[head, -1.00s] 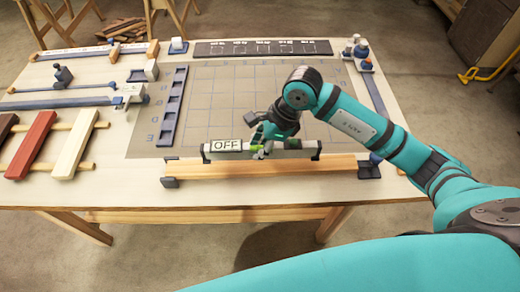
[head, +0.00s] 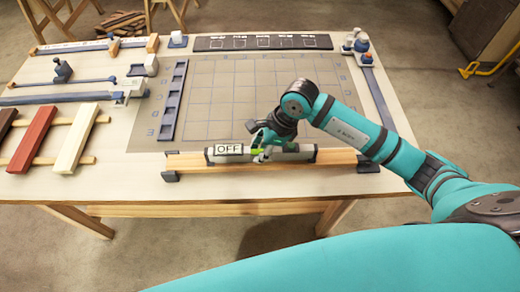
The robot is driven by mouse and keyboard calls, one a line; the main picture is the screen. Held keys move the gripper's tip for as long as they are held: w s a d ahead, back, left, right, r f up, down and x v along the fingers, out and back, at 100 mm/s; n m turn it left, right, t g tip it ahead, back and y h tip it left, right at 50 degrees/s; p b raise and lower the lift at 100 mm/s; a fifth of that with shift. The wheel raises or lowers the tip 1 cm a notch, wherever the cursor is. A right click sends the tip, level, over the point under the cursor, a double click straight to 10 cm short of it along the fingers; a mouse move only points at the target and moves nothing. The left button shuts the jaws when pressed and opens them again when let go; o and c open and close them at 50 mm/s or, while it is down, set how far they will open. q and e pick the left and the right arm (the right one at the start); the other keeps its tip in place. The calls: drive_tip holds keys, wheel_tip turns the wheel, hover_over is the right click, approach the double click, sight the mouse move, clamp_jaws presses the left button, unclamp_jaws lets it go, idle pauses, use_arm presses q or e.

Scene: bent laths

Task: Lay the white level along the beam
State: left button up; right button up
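The white level (head: 290,153) has dark end caps, a green part near its middle and a panel reading "OFF" at its left. It lies lengthwise along the wooden beam (head: 340,159), over the beam's upper face, and looks to be resting on it. My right gripper (head: 260,152) is shut on the level near its middle, from above and behind. The fingers partly hide the level there. The beam sits on dark end supports near the table's front edge. My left gripper is not in view.
A gridded mat (head: 225,95) lies behind the beam, mostly clear. A dark slotted rack (head: 173,105) stands at its left, and a dark strip (head: 262,42) at the back. Red (head: 33,138) and cream (head: 76,138) boards lie across rails at the left.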

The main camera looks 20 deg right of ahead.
drive_tip(key=o, duration=0.4)
drive_tip(key=shift+r+p, duration=0.25)
drive_tip(key=shift+p, duration=0.05)
drive_tip(key=shift+r+p, duration=0.4)
drive_tip(key=shift+p, duration=0.05)
drive_tip(key=b+v, duration=0.3)
drive_tip(key=v, duration=0.7)
drive_tip(key=shift+d+r, duration=0.2)
drive_tip(key=shift+d, duration=0.05)
drive_tip(key=shift+s+d+r, duration=0.15)
drive_tip(key=shift+r, duration=0.4)
